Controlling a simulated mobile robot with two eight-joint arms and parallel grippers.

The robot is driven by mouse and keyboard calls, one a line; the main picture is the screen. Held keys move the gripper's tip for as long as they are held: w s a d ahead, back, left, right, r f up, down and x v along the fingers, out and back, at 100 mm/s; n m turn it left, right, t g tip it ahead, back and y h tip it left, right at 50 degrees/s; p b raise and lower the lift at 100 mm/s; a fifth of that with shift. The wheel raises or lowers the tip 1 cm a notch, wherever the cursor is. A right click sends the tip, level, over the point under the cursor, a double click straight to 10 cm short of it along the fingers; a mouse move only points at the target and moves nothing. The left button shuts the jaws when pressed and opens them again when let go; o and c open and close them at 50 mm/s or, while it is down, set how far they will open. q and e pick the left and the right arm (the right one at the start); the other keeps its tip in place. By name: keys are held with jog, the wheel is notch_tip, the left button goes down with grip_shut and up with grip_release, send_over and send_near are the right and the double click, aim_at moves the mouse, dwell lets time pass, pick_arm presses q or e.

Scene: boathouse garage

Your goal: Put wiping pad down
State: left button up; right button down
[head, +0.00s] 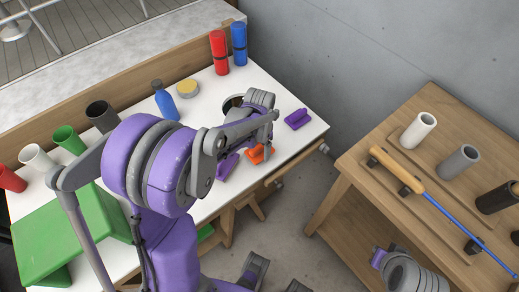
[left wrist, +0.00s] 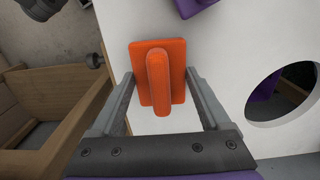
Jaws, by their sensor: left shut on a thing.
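The orange wiping pad (head: 256,155) is by the front edge of the white-topped bench (head: 283,87) in the head view. In the left wrist view the pad (left wrist: 175,55), a flat plate with a raised bar handle, sits between the two grey fingers of my left gripper (left wrist: 162,98). The left gripper is shut on it. The pad is over the white top; I cannot tell whether its underside touches. A similar purple pad (head: 297,119) lies farther right on the bench.
A round hole (left wrist: 283,94) in the bench top is near the left gripper. Red (head: 219,53) and blue (head: 239,44) cylinders, a blue bottle (head: 166,101) and several cups stand along the back. A wooden table (head: 365,190) with a blue rod stands right, across a floor gap.

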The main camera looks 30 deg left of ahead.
pick_arm(q)
jog(key=shift+f, duration=0.6)
jog(key=o, duration=1.2)
jog(key=shift+f, duration=0.2)
jog(key=shift+c, duration=0.2)
jog(key=shift+o, duration=1.4)
jog(key=shift+r, duration=0.1)
